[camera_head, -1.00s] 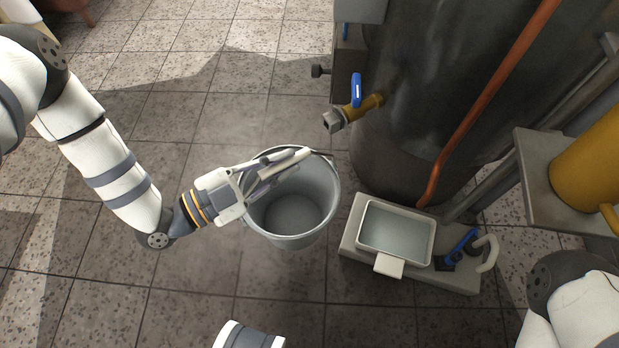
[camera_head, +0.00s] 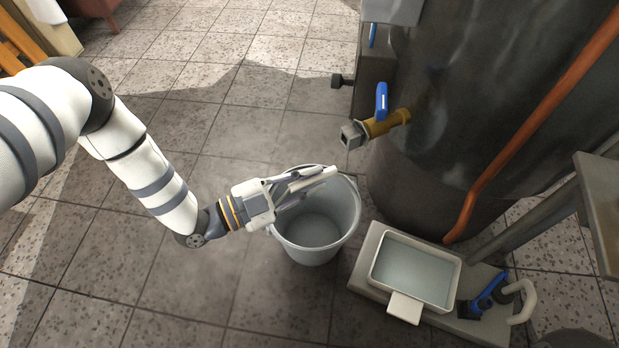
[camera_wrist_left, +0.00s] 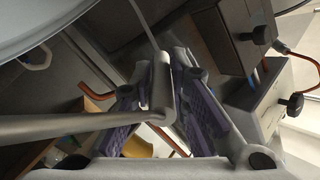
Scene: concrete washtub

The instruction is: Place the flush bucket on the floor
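The flush bucket (camera_head: 317,235) is a pale grey, open, upright pail in the middle of the head view. Its inside looks empty. I cannot tell whether its base touches the floor (camera_head: 190,270). My left gripper (camera_head: 312,180) reaches across the bucket's rim from the left. In the left wrist view the gripper (camera_wrist_left: 163,100) has its dark pads on both sides of the bucket's grey handle grip (camera_wrist_left: 160,88), closed on it. The bucket's wall (camera_wrist_left: 50,25) fills the upper left there. My right gripper is not in view.
A dark tank (camera_head: 440,120) with a blue-handled brass tap (camera_head: 385,122) stands behind and right of the bucket. A low stand with a shallow tray (camera_head: 415,268) and a blue brush-like tool (camera_head: 487,294) is close on the right. Tiled floor is clear to the left.

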